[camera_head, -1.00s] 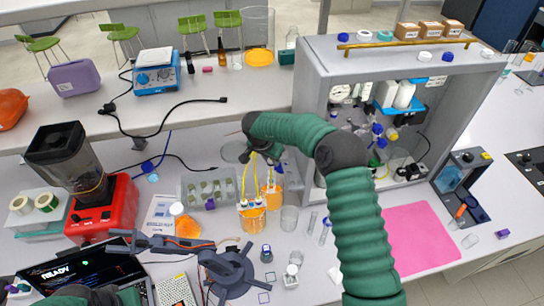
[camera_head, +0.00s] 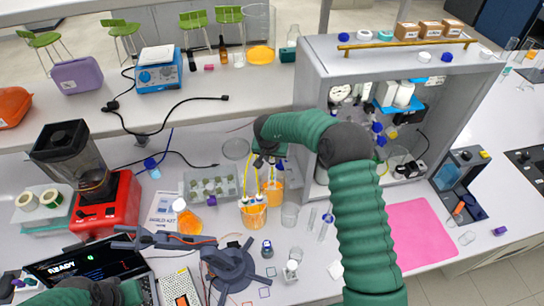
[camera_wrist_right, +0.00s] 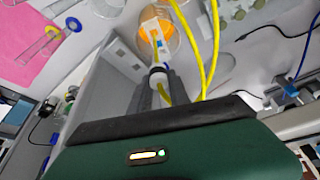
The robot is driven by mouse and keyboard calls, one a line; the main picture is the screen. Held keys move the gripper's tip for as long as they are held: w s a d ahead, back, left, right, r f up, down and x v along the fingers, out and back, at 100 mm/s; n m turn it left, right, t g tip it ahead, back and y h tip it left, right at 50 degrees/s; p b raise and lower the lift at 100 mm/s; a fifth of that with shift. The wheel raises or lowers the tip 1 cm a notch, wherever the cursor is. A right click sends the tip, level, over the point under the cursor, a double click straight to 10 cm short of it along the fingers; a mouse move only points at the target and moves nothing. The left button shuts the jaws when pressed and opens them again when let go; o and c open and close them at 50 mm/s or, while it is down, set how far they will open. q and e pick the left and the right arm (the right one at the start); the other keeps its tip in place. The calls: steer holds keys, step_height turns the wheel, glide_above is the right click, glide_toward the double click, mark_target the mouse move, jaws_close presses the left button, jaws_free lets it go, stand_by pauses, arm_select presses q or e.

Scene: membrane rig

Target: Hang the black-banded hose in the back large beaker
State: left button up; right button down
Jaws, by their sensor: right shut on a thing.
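Two large beakers of orange liquid stand close together in the head view, the front one (camera_head: 253,216) and the back one (camera_head: 273,194). Thin yellow hoses (camera_head: 247,178) with white and blue fittings run down to them. My right gripper (camera_head: 268,160) is above the back beaker; its fingers are small and partly hidden there. In the right wrist view the gripper (camera_wrist_right: 161,78) is shut on a yellow hose at a pale fitting, which points toward an orange-filled beaker (camera_wrist_right: 155,30). My left gripper cannot be made out.
A grey cabinet (camera_head: 312,100) stands just right of my right gripper. An empty glass beaker (camera_head: 289,215) is beside the orange beakers.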

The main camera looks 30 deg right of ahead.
steer(key=shift+f, duration=0.15)
step_height(320, 180, down, 2)
steer(key=n, duration=0.1)
steer(key=n+y+p, duration=0.1)
steer(key=n+p, duration=0.1)
steer(key=shift+w+a+f+n+t, duration=0.1)
steer(key=shift+f+n+t, duration=0.2)
steer(key=shift+n, duration=0.1)
steer(key=shift+f, duration=0.2)
steer(key=shift+f+b, duration=0.7)
steer(key=shift+b, duration=0.05)
step_height(320, 180, down, 8)
steer(key=b, duration=0.9)
steer(key=shift+r, duration=0.2)
